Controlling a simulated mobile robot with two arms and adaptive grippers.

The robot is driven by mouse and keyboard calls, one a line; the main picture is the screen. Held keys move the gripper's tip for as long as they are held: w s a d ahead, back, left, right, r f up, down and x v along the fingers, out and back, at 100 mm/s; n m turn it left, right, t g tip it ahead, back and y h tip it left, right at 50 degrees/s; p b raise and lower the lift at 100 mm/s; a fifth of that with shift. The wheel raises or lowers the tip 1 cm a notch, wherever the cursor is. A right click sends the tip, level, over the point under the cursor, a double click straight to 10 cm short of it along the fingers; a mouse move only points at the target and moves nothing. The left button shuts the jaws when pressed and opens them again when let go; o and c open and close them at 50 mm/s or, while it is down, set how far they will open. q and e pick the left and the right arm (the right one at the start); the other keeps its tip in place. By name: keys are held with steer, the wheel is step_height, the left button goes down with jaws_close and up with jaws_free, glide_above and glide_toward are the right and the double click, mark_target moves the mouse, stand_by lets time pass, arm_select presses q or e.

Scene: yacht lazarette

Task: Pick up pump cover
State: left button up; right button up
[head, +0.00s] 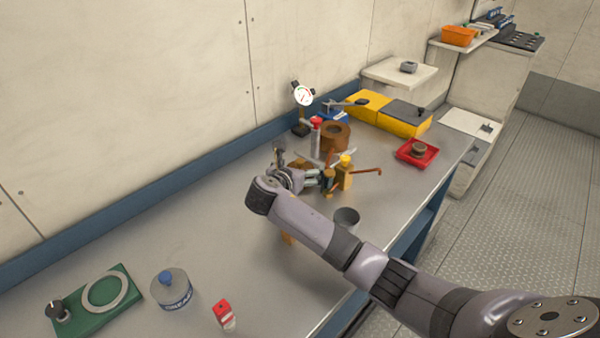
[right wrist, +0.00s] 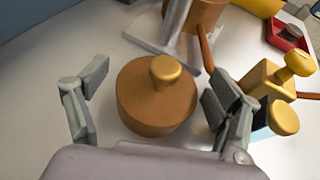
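A round copper-brown cover with a gold knob on top, which looks like the pump cover (right wrist: 150,108), lies on the bench in the right wrist view. My right gripper (right wrist: 155,112) is open, with one finger on each side of the cover. The left finger stands clear of it; the right finger is close to its edge, and I cannot tell if they touch. In the head view my right gripper (head: 312,179) is low over the middle of the bench and largely hides the cover. My left gripper is not in view.
A yellow valve block (right wrist: 262,80) and a blue piece with a gold knob (right wrist: 282,118) stand close right of the gripper. A brown cylinder (head: 335,137), dial gauge (head: 303,95) and red tray (head: 417,152) are behind. A grey cup (head: 346,218) stands near the front.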

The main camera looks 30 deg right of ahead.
steer(key=c, duration=1.3)
